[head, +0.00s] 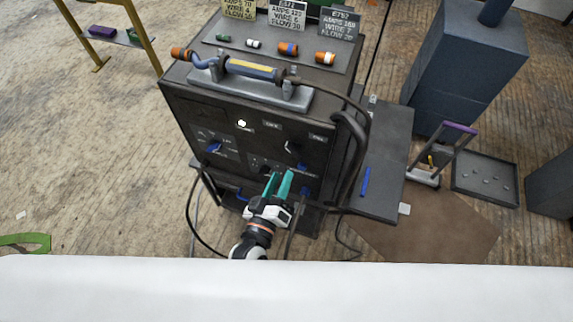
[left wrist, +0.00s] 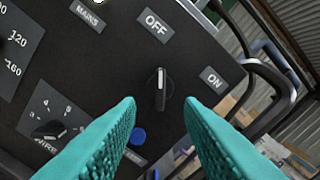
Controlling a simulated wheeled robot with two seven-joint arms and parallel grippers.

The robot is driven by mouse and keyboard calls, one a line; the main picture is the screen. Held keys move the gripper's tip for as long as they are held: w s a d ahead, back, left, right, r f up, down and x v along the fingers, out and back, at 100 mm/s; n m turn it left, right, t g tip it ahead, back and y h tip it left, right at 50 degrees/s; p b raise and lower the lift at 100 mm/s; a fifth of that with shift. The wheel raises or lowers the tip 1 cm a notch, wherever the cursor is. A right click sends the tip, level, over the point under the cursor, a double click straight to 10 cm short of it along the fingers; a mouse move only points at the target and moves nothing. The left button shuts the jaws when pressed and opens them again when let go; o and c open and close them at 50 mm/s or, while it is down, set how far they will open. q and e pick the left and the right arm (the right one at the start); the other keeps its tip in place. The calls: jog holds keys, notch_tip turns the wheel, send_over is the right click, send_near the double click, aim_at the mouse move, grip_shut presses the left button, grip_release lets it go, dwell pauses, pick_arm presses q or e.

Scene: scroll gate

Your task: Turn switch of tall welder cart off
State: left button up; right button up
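The tall welder cart (head: 215,115) is a dark box with a control panel on its front. Its black switch knob (left wrist: 160,90) sits between the OFF label (left wrist: 156,26) and the ON label (left wrist: 212,78). The knob's pale-edged grip stands nearly upright in the left wrist view; which end points is unclear. The switch also shows in the head view (head: 293,148). My left gripper (head: 279,180) is open, its teal fingers in front of the lower panel. In the left wrist view the gap between the fingertips (left wrist: 160,105) lies just below the knob, with nothing held. My right gripper is not in view.
A white lamp (head: 242,123) glows on the panel near a MAINS label. A blue knob (head: 214,146) is at the panel's left, and a blue button (left wrist: 138,136) is below the switch. Black cables (head: 350,140) hang at the cart's right.

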pick_arm(q)
jog(key=v, duration=0.5)
jog(key=shift+b, duration=0.4)
jog(key=s+a+f+m+g+y, duration=0.1)
jog(key=s+a+f+m+g, duration=0.15)
jog(key=f, duration=0.65)
jog(key=s+a+f+m+g+y, duration=0.1)
jog(key=s+a+f+g, duration=0.2)
jog(key=f, duration=0.7)
jog(key=s+a+f+m+g, duration=0.2)
jog(key=s+f+g, duration=0.1)
jog(key=f, duration=0.6)
jog(key=s+a+f+g+y, duration=0.1)
jog(key=s+a+f+g, duration=0.3)
jog(key=s, duration=0.5)
jog(key=s+a+f+m+g+y, duration=0.1)
jog(key=s+a+f+g+y, duration=0.1)
jog(key=s+a+f, duration=0.6)
jog(key=shift+s+f+g+y, duration=0.3)
jog(key=shift+s+f+g, duration=0.25)
jog(key=shift+s+g, duration=0.4)
jog(key=shift+m, duration=0.25)
